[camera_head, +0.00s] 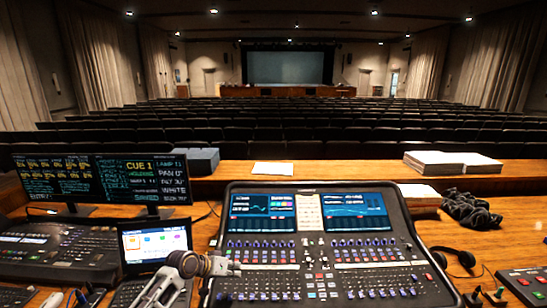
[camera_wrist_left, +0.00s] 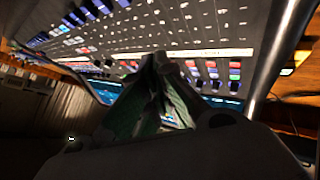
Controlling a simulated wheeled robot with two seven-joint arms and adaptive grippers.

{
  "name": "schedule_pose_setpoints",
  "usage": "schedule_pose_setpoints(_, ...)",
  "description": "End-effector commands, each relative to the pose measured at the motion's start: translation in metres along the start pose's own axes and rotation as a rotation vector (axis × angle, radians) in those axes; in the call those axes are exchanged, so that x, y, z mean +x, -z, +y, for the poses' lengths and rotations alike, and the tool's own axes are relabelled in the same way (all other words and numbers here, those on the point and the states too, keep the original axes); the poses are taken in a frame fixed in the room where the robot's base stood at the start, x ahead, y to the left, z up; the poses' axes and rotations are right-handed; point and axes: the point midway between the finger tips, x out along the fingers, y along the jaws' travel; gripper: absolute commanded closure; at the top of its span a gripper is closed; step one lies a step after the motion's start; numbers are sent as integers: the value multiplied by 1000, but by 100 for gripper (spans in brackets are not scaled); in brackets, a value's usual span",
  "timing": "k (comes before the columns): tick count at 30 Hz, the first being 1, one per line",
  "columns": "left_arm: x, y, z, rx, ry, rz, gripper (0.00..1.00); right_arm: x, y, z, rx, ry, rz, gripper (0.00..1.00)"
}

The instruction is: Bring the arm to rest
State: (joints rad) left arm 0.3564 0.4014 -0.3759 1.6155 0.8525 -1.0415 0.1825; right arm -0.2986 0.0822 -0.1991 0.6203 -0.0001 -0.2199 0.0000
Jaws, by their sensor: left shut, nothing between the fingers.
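My left arm comes in from the bottom left in the head view. Its left gripper (camera_head: 233,267) is at the lower left part of the large mixing console (camera_head: 414,262), over its faders. In the left wrist view the left gripper's fingertips (camera_wrist_left: 160,62) meet, with nothing between them; the console's faders and screens lie beyond. I cannot tell whether the tips touch the console. A small dark two-pronged shape at the bottom right edge of the head view looks like the tips of my right gripper (camera_head: 488,294); they stand apart and look empty. The rest of it is out of frame.
A laptop (camera_head: 155,241) and a second console (camera_head: 60,250) stand left, below two monitors (camera_head: 100,178). Headphones (camera_head: 453,258), a coiled cable (camera_head: 468,210) and paper stacks (camera_head: 452,162) lie right. A sheet (camera_head: 272,168) lies on the back ledge. Rows of seats are beyond.

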Motion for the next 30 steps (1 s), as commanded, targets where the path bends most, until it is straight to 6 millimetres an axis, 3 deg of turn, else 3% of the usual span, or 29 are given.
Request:
schedule_pose_setpoints(7,0,-35,9,34,17,-36,100,0,0,-1,1,1,0,60)
schedule_pose_setpoints(14,-6,-82,18,80,52,-83,100,0,0,-2,1,2,0,60)
schedule_pose_setpoints(30,-49,-178,25,147,175,-180,100,0,-1,-4,1,4,-1,60)
